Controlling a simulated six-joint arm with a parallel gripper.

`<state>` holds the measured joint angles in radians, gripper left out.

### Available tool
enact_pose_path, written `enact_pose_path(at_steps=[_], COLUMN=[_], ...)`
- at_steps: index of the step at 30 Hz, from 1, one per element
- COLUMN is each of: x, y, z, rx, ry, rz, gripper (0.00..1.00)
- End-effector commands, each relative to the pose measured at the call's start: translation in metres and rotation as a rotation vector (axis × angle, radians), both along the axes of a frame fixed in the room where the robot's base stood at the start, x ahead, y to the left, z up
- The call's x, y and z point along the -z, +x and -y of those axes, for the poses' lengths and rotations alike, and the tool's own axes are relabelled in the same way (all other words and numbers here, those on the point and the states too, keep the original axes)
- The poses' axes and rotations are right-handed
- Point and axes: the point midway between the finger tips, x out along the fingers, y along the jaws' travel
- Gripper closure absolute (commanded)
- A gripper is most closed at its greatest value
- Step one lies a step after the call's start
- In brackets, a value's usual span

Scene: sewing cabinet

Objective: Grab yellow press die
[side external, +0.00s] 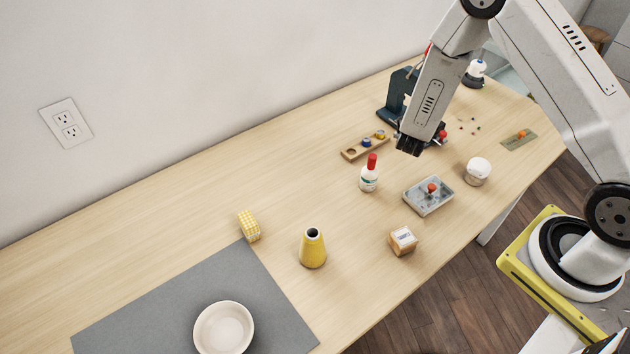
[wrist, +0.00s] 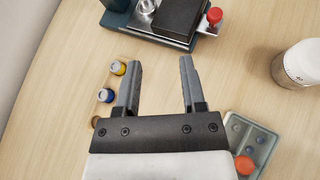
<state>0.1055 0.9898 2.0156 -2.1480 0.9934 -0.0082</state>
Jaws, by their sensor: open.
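The yellow press die (wrist: 118,68) is a small, pale-topped cylinder with a yellow band, in the wooden rack (side external: 352,154) near the press. In the side view the yellow die (side external: 380,134) sits at the rack's right end. A blue die (wrist: 106,95) sits beside it; it also shows in the side view (side external: 367,142). My gripper (wrist: 160,62) is open with nothing between its fingers. In the wrist view the yellow die is just left of the left finger, outside the gap. In the side view my gripper (side external: 408,150) is above the table, right of the rack.
A dark teal press (side external: 393,108) with a red knob (wrist: 214,15) stands behind my gripper. A red-capped bottle (side external: 369,178), a grey tray (side external: 428,208) and a white jar (side external: 478,170) stand nearby.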

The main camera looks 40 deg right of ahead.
Motion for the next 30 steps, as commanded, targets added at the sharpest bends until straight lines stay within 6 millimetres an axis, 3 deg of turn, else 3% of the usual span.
enact_pose_path(at_steps=[12, 20, 30], x=[0.054, 0.065, 0.069], y=[0.041, 0.047, 0.055], z=[-0.027, -0.037, -0.033], rx=[-0.426, -0.518, -0.517], ry=[-0.136, -0.155, -0.155], rz=[-0.013, -0.004, -0.004], gripper=[0.48, 0.48, 0.48])
